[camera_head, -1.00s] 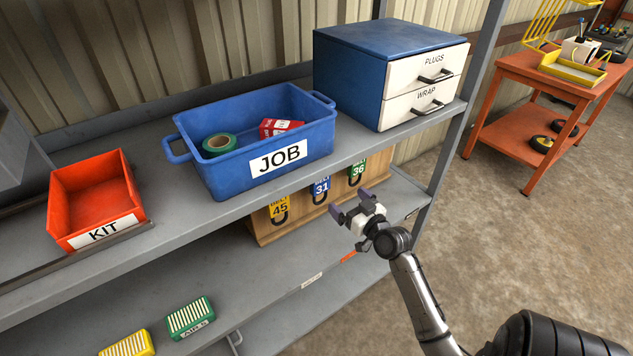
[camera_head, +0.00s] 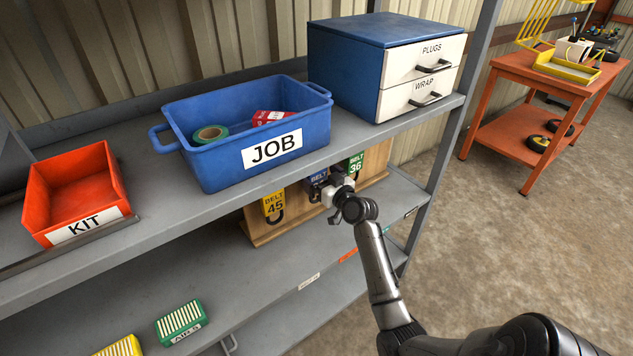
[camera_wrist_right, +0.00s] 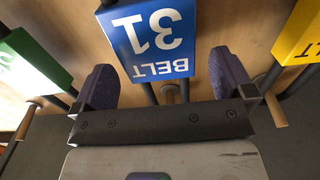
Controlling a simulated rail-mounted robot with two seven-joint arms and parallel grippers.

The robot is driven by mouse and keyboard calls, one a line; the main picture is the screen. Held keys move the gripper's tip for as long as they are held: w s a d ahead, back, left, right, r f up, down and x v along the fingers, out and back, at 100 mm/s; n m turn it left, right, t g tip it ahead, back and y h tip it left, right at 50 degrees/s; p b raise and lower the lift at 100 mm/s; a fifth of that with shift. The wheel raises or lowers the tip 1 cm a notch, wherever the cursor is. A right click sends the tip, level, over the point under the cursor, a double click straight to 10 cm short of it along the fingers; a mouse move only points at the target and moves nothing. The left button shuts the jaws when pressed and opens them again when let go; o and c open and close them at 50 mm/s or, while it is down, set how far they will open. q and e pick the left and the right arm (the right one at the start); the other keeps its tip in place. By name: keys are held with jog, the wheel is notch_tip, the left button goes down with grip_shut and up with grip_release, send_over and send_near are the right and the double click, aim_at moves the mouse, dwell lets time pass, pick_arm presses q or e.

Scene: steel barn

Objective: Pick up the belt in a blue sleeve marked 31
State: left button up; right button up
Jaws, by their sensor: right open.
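The belt in the blue sleeve marked 31 (camera_wrist_right: 152,38) hangs on the wooden board between the yellow and green ones. In the right wrist view its sleeve, upside down, lies between the two purple fingers of my right gripper (camera_wrist_right: 165,85). The fingers are apart, one on each side of the sleeve's lower end. In the head view my right gripper (camera_head: 328,188) covers most of the blue sleeve (camera_head: 318,177); only its top label shows. My left gripper is not in view.
The yellow belt 45 (camera_head: 273,204) and green belt 36 (camera_head: 355,163) hang on either side. The upper shelf with the blue JOB bin (camera_head: 215,165), red KIT bin (camera_head: 42,205) and drawer cabinet (camera_head: 345,80) overhangs the board (camera_head: 375,160). Filter-like yellow and green blocks (camera_head: 180,322) lie on the lower shelf.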

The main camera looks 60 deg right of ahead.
jog(key=shift+x, duration=1.05)
jog(key=c, duration=1.1)
